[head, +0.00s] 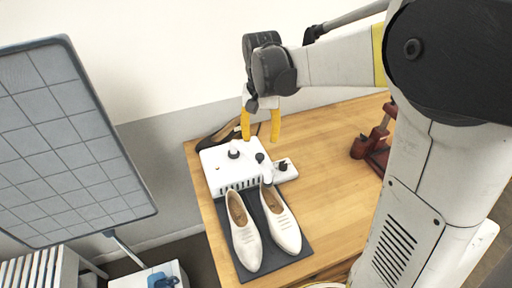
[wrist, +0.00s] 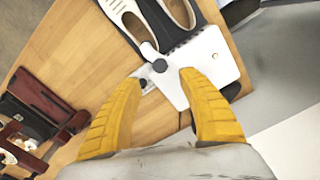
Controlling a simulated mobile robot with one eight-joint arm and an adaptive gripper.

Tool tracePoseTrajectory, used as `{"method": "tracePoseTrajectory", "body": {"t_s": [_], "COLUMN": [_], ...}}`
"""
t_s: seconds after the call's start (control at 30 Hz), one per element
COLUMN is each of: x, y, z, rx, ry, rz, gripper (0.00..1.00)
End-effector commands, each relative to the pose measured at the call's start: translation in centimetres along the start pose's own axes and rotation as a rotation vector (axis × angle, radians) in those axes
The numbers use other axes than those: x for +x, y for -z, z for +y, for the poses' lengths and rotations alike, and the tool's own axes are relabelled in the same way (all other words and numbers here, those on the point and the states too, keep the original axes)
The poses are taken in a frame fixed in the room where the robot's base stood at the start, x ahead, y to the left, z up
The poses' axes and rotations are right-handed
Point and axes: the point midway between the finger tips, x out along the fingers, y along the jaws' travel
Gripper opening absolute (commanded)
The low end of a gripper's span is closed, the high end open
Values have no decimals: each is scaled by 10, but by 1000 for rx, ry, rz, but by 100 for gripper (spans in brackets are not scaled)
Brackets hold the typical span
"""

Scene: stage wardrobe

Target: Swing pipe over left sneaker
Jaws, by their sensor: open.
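Two cream shoes stand side by side on a dark mat (head: 300,262): the left sneaker (head: 245,240) and the right sneaker (head: 282,222). Behind their heels is a white machine (head: 215,168). Its short white pipe (head: 268,174) starts at a dark knob (head: 259,157) and points toward the right sneaker's heel. The pipe also shows in the wrist view (wrist: 149,50), beside the knob (wrist: 160,66). My gripper (head: 260,139) has yellow fingers spread apart and empty above the machine. In the wrist view, the knob lies between the fingertips (wrist: 160,78); contact cannot be told.
A dark red stand (head: 372,145) is on the table's right. The wooden table (head: 325,175) is bare between. A grey grid panel (head: 65,140) stands left.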

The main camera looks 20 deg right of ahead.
Motion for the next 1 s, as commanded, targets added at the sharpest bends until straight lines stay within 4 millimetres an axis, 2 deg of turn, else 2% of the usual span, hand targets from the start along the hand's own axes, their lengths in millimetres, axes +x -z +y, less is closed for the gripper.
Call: {"method": "tracePoseTrajectory", "body": {"t_s": [0.03,0.2,0.4,0.53,0.8,0.83,0.97,1.0], "x": [13,48,76,83,84,84,84,84], "y": [0,1,0,0,0,0,0,0], "z": [0,0,0,0,0,0,0,0], "rx": [0,-1,-1,-1,-1,-1,-1,-1], "ry": [0,0,1,1,1,1,1,1], "rz": [0,1,1,2,2,2,2,2], "gripper": [48,48,48,48,48,44,4,0]}}
